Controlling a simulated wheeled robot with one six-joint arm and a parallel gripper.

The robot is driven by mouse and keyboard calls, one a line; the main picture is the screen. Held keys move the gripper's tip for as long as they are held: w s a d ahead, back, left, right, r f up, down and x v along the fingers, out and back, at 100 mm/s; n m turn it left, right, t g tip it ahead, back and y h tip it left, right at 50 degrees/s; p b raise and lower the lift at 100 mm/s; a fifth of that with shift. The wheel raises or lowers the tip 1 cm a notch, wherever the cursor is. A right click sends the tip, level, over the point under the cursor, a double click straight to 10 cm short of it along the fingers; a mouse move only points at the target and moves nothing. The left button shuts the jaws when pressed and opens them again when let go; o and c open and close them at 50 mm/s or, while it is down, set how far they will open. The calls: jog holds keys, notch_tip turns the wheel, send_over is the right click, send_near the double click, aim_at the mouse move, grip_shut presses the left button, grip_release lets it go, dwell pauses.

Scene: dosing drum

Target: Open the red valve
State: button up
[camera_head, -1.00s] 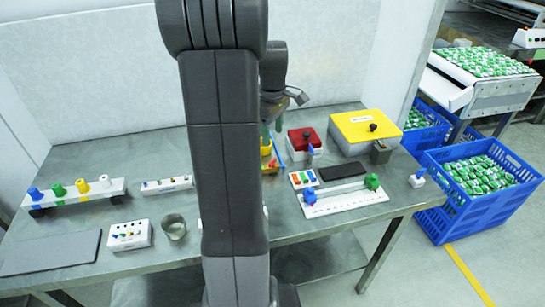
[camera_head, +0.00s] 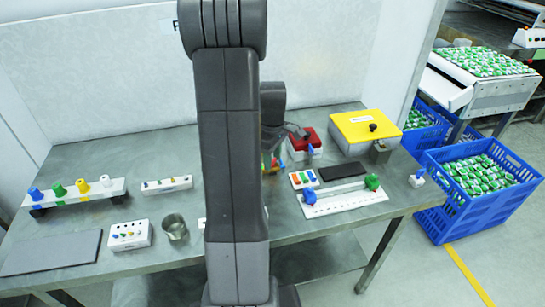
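I cannot make out a red valve for certain. A small cluster of coloured parts (camera_head: 271,164) in yellow, red and green shows just right of my arm and is mostly hidden by it. A red-topped box (camera_head: 304,137) with a blue handle stands to the right of this cluster.
A yellow-lidded box (camera_head: 352,128), a white rail (camera_head: 345,200) with blue and green knobs, and a dark pad (camera_head: 342,170) lie right. A white rack (camera_head: 118,188) with coloured knobs, a metal cup (camera_head: 175,228) and a grey mat (camera_head: 52,252) lie left. The table is partly clear between.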

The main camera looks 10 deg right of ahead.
jog(key=c, duration=0.6)
jog(key=shift+m, duration=0.3)
jog(key=m, duration=0.4)
jog(key=shift+m+b, duration=0.3)
jog(key=shift+m, duration=1.9)
jog(key=o, duration=1)
